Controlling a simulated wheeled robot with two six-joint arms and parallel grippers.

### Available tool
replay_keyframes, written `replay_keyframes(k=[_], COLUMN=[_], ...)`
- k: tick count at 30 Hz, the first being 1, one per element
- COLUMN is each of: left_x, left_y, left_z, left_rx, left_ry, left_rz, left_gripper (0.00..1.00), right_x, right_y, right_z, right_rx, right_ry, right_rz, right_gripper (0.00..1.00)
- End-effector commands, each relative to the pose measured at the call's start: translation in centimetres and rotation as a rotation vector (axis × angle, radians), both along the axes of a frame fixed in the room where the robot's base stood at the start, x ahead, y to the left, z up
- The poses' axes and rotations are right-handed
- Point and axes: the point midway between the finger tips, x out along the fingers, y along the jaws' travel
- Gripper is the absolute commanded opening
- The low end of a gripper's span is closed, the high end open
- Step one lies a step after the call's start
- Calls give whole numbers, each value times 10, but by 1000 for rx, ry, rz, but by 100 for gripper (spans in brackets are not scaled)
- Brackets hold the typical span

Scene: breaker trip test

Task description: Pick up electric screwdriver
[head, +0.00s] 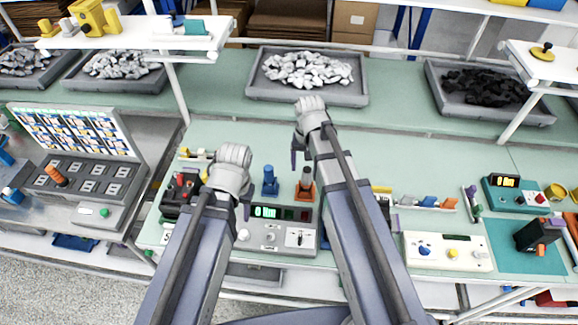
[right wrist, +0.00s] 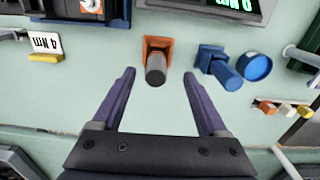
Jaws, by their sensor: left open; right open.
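An upright tool with a dark grey-brown cylindrical grip (head: 307,173) stands in an orange base (head: 305,192); the grip (right wrist: 156,68) also shows in the right wrist view. A blue tool in a blue holder (head: 270,184) stands beside it; it also shows in the right wrist view (right wrist: 222,70). I cannot tell which, if either, is the electric screwdriver. My right gripper (right wrist: 159,74) is open and empty, its purple fingers apart with the grey-brown grip showing between and beyond their tips. My left gripper (head: 232,205) is open and empty, left of the blue tool.
A tester with a green display (head: 266,212) lies in front of the two tools. A black and red device (head: 180,190) stands to its left. A black and orange device (head: 532,235) sits on a teal mat at right.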

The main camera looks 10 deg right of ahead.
Motion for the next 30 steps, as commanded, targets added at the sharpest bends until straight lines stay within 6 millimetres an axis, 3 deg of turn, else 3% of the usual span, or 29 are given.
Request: replay_keyframes(k=[8, 16, 25, 30], left_x=[-1, -1, -1, -1], left_y=[0, 0, 0, 0], left_z=[-1, -24, -28, -43], left_rx=[0, 0, 0, 0], left_ry=[0, 0, 0, 0], left_rz=[-1, 0, 0, 1], left_gripper=[45, 45, 45, 45], right_x=[4, 4, 4, 6], right_y=[-5, -5, -6, -8], right_z=[-1, -24, -28, -43], right_rx=[3, 3, 3, 3], right_ry=[-2, -2, -2, -2], right_rz=[-22, -20, -20, -20], right_gripper=[76, 76, 76, 76])
